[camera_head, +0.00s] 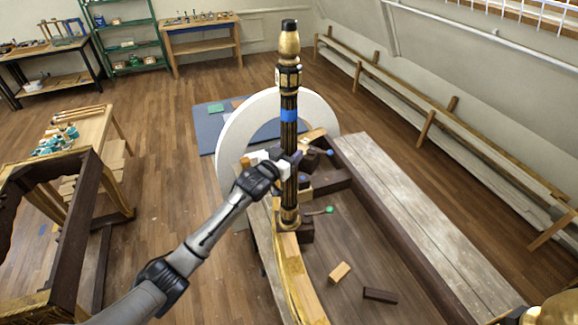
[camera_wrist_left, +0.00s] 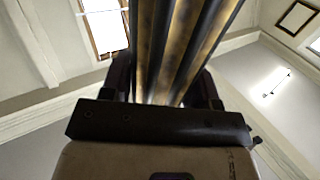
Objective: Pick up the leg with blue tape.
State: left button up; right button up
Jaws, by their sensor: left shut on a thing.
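The leg with blue tape (camera_head: 288,115) stands upright in the head view, dark and fluted with gilt ends and a blue band above its middle. Its gilt foot is at the corner of the gilt console frame (camera_head: 299,280); whether it touches the frame I cannot tell. My left gripper (camera_head: 288,163) is shut around the leg's shaft, below the tape. In the left wrist view the fluted shaft (camera_wrist_left: 180,50) runs up between the fingers, close to the palm. My right gripper does not show.
A white ring-shaped piece (camera_head: 235,130) stands behind the leg. A wooden block (camera_head: 340,272) and a dark block (camera_head: 380,295) lie inside the frame, near a green-ended tool (camera_head: 328,210). A plank bench (camera_head: 400,205) is at right. Another dark gilt frame (camera_head: 85,200) stands at left.

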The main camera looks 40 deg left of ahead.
aim_at(287, 146)
pick_arm(q)
jog(key=shift+r, duration=0.1)
jog(key=c, duration=0.3)
jog(key=shift+r, duration=0.15)
jog(key=shift+r+b, duration=0.4)
jog(key=shift+r, duration=0.15)
jog(key=r, duration=0.1)
jog(key=r+b, duration=0.1)
jog(key=r, duration=0.1)
jog(key=shift+d, duration=0.4)
jog(key=d+r+b, duration=0.3)
jog(key=d+r, duration=0.3)
jog(key=d, duration=0.5)
jog(key=shift+r, duration=0.4)
